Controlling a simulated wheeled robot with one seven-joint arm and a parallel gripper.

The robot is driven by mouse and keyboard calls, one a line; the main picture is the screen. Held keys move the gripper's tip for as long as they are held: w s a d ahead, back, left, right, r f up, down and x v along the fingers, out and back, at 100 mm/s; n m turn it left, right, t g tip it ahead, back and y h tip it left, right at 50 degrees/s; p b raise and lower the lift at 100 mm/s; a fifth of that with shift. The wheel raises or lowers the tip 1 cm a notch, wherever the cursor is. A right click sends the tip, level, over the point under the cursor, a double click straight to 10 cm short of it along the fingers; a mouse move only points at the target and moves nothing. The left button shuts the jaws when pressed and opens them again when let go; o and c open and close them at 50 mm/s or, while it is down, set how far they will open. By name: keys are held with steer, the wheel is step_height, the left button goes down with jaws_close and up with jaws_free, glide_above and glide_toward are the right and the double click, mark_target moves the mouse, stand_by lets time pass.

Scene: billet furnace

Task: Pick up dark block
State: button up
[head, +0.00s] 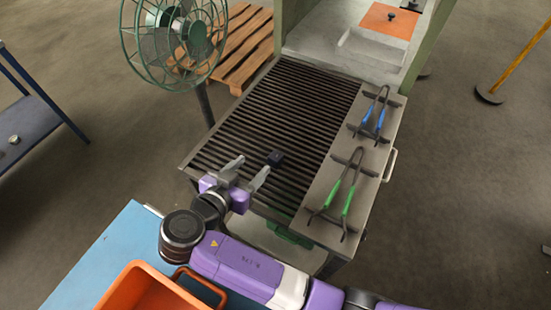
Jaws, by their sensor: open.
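The dark block (275,158), a small dark blue-black cube, sits on the slatted dark grate (305,100) of the table, near its front. My gripper (250,168) is purple with two grey fingers spread apart. It is open and empty, low over the front left of the grate. The block is just to the right of and beyond the right fingertip, outside the gap between the fingers as seen here. Whether the fingertip touches the block cannot be told.
Tongs with blue handles (373,115) and tongs with green handles (347,200) lie on the metal side shelf (325,181). A green fan (172,40) stands at the back left. An orange bin (130,287) sits on a blue table (95,263) at the front left. The grate is otherwise clear.

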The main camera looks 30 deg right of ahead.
mark_target(272, 162)
steer(key=shift+s+d+r+m+g+h, duration=0.25)
steer(key=shift+s+d+m+g+h, duration=0.35)
steer(key=shift+s+m, duration=0.25)
steer(key=shift+d+f, duration=0.1)
steer(key=shift+d, duration=0.3)
steer(key=shift+f+p+x, duration=0.15)
steer(key=shift+p+x, duration=0.4)
steer(key=shift+x, duration=1.25)
steer(key=shift+f+p+x, duration=0.1)
steer(key=shift+p+x, duration=0.45)
steer(key=shift+x, duration=1.25)
steer(key=shift+a, duration=0.1)
jaws_close()
